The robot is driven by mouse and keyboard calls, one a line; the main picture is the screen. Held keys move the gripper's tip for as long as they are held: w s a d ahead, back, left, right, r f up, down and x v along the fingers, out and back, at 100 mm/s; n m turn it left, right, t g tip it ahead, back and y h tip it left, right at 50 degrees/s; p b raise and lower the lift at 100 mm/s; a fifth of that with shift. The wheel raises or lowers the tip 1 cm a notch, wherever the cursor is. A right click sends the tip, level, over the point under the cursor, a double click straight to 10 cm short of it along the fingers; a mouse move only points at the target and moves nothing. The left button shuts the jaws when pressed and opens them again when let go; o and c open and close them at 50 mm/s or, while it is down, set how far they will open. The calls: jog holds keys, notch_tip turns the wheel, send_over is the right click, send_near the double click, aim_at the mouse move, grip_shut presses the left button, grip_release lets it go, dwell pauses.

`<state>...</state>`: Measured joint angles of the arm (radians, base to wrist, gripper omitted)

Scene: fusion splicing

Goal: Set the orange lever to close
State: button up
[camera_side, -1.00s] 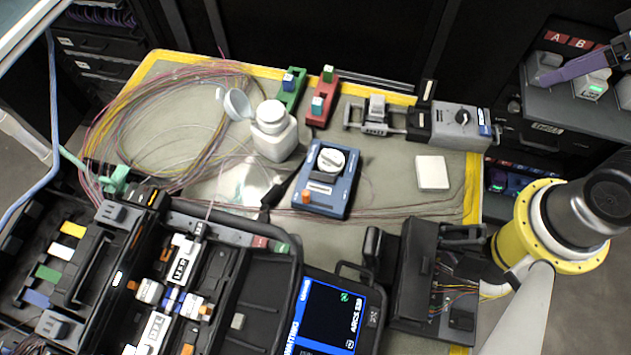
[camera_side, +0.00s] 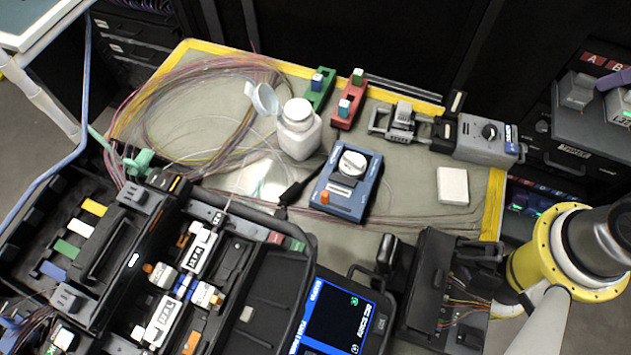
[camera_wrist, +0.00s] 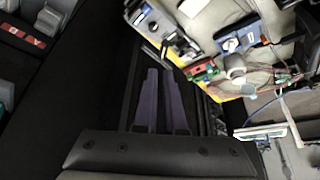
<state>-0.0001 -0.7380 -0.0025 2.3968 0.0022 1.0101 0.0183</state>
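The blue device (camera_side: 346,182) with a white round knob stands in the middle of the mat in the side view. A small orange part (camera_side: 325,198) sits at its front left corner; its setting is too small to tell. Other small orange parts (camera_side: 217,299) are in the black splicer case; I cannot tell which is the lever. The blue device also shows in the wrist view (camera_wrist: 238,38). My gripper (camera_wrist: 160,70) has two purple fingers with a narrow empty gap between them.
A white bottle (camera_side: 299,130), green block (camera_side: 320,90), red block (camera_side: 348,112) and grey device (camera_side: 482,138) stand along the back. A white pad (camera_side: 453,186) lies at right. Loose fibers (camera_side: 190,110) coil at left. The black splicer case (camera_side: 262,305) fills the front.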

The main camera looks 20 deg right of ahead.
jog(key=shift+n+g, duration=0.3)
jog(key=shift+g, duration=0.1)
jog(key=w+r, duration=0.2)
jog(key=w+a+r, duration=0.1)
jog(key=w+r, duration=0.1)
jog(key=w+a+r, duration=0.1)
jog(key=r, duration=0.1)
jog(key=shift+w+r, duration=0.25)
jog(key=shift+w, duration=0.15)
grip_shut()
jog(key=w+a+n+g, duration=0.3)
jog(key=w+a+n, duration=0.1)
jog(key=w+a, duration=1.2)
jog(key=s+a+f+n+g+h, duration=0.1)
jog(key=a+f+n, duration=0.1)
jog(key=a+f, duration=0.9)
jog(key=s+a+f+n+g+h, duration=0.1)
jog(key=s+a+f+n+g, duration=0.1)
jog(key=a+f, duration=0.9)
jog(key=shift+a+g, duration=0.3)
jog(key=shift+a, duration=0.65)
jog(key=shift+f, duration=0.15)
